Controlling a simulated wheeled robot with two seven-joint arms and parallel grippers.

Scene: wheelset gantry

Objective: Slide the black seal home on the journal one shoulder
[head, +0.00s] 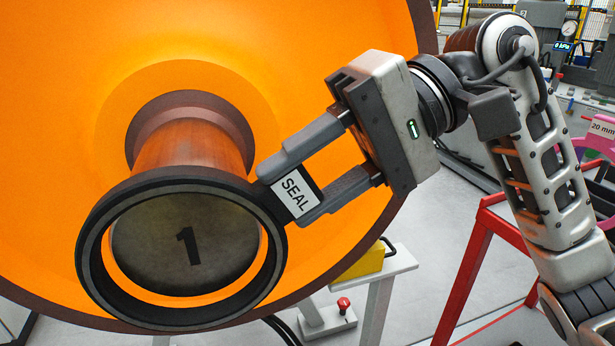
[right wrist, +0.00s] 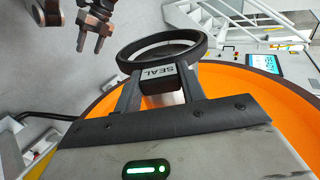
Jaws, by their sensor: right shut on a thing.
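The black seal (head: 92,270) is a thick ring with a white tab reading SEAL. My right gripper (head: 293,192) is shut on that tab at the ring's right side. In the head view the ring frames the journal's end face (head: 185,245), marked 1. Orange shows between face and ring at the right and below. The brown shoulder (head: 190,105) is farther back against the orange wheel, well apart from the ring. I cannot tell whether the ring is around the journal tip or just before it. The seal (right wrist: 130,62) also shows in the right wrist view. My left gripper (right wrist: 92,45) hangs empty there, its fingers apart.
The orange wheel (head: 50,100) fills the left of the head view. A yellow box (head: 362,262) on a grey stand and a red frame (head: 470,270) stand at the lower right. White stairs (right wrist: 215,22) show in the right wrist view.

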